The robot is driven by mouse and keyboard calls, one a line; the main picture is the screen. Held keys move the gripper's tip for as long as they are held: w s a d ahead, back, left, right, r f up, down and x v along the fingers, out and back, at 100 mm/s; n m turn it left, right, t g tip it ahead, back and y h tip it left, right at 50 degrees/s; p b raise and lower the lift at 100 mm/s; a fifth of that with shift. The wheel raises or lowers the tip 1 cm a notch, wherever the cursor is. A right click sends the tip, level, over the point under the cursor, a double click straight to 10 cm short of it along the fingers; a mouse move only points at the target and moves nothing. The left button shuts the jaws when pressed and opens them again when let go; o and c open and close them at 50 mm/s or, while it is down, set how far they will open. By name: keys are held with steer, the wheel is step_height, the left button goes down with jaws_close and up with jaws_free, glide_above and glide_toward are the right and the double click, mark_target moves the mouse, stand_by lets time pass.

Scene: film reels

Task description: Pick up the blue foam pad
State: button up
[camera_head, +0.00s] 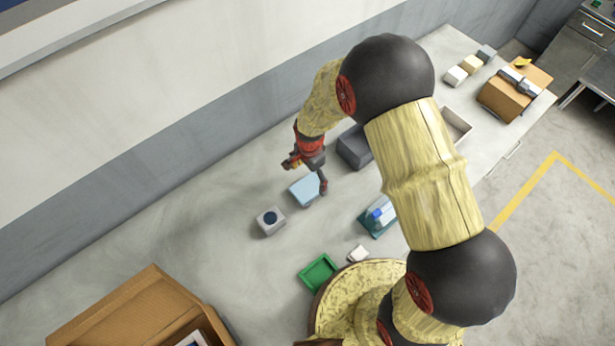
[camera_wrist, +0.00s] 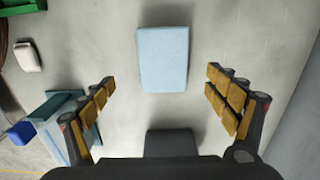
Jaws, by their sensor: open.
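The blue foam pad (camera_head: 304,190) is a pale blue flat block lying on the grey table, just below my gripper (camera_head: 305,172) in the head view. In the wrist view the pad (camera_wrist: 163,59) lies flat and whole, ahead of my fingertips and between their lines. My gripper (camera_wrist: 160,98) is open and empty, with its yellow-padded fingers wide apart. The fingers do not touch the pad. In the head view part of the gripper covers the pad's upper edge.
A dark grey block (camera_head: 353,147) stands right of the pad. A grey block with a dark round top (camera_head: 270,221) is at lower left. A teal tray (camera_head: 366,220) with a blue item and a green tray (camera_head: 319,273) are nearer me. The table left of the pad is clear.

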mark_target(309, 187)
steer(key=shift+w+f, duration=0.1)
steer(key=shift+f, duration=0.1)
steer(key=f, duration=0.7)
steer(key=shift+w+a+f+p, duration=0.1)
steer(key=shift+w+p, duration=0.15)
steer(key=shift+p, duration=0.05)
steer(key=shift+c, duration=1.2)
steer(key=c, duration=0.8)
